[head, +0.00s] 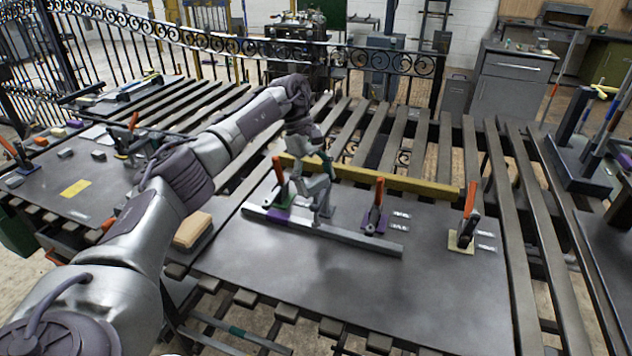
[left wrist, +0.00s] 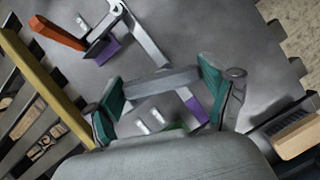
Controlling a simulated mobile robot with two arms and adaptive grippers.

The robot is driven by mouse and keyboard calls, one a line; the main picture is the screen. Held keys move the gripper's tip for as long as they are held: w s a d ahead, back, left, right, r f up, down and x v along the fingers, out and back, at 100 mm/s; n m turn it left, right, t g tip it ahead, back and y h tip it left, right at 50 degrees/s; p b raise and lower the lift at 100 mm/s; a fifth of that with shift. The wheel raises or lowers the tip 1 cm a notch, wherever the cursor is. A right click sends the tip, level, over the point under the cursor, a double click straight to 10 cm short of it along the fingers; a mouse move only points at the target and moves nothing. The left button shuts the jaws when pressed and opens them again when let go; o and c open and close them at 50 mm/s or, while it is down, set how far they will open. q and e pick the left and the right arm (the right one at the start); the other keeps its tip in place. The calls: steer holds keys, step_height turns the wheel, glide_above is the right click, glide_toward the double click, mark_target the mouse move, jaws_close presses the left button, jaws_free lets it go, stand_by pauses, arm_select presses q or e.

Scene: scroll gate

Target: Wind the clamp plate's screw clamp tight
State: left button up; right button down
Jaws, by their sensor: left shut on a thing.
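The clamp plate (head: 300,275) is a dark flat sheet on the slatted table. A long steel bar (head: 350,239) lies on it. A grey upright clamp body (head: 320,193) stands at the bar below my left gripper (head: 312,163). In the left wrist view, my gripper's teal pads close on both ends of a grey crosspiece (left wrist: 160,82), which looks like the screw clamp's handle. Its lower parts and screw are largely hidden, so I cannot tell how tight it is. My right gripper is not in view.
Orange-handled clamps stand left (head: 280,184), right (head: 375,212) and far right (head: 465,225) of the plate. A yellow bar (head: 400,183) runs along its back edge. A wooden-backed brush (left wrist: 297,138) lies beside the plate. The plate's front is clear.

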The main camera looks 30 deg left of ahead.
arm_select(q)
steer(key=shift+r, duration=0.1)
stand_by(0.4)
steer(key=o, duration=1)
steer(key=v, duration=1.2)
steer(key=shift+d, duration=0.1)
